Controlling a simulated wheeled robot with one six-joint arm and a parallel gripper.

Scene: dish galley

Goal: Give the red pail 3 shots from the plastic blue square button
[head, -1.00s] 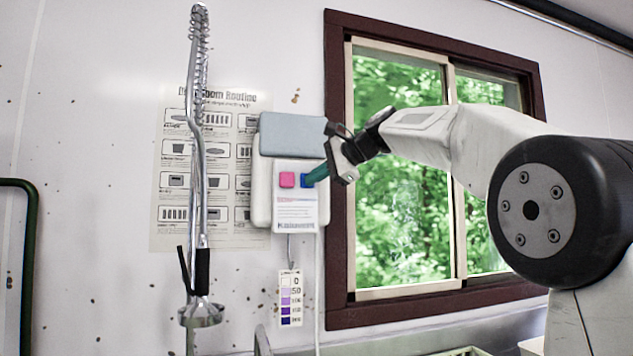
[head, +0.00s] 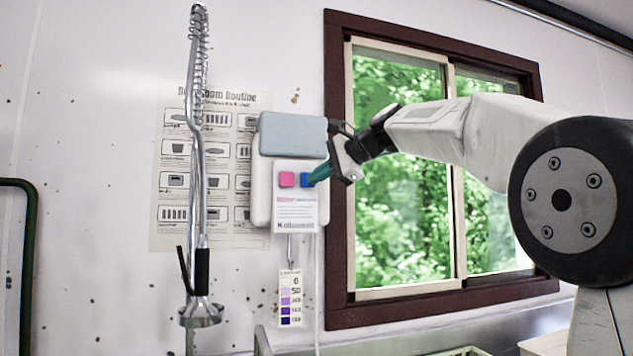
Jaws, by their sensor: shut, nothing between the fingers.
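The red pail is not in view.
A spring-topped spray hose (head: 202,160) hangs left of the dispenser, over a poster (head: 167,240). A colour strip card (head: 290,298) hangs below the dispenser. A brown window frame (head: 336,240) stands close on the right. A green rail (head: 30,250) is at far left.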

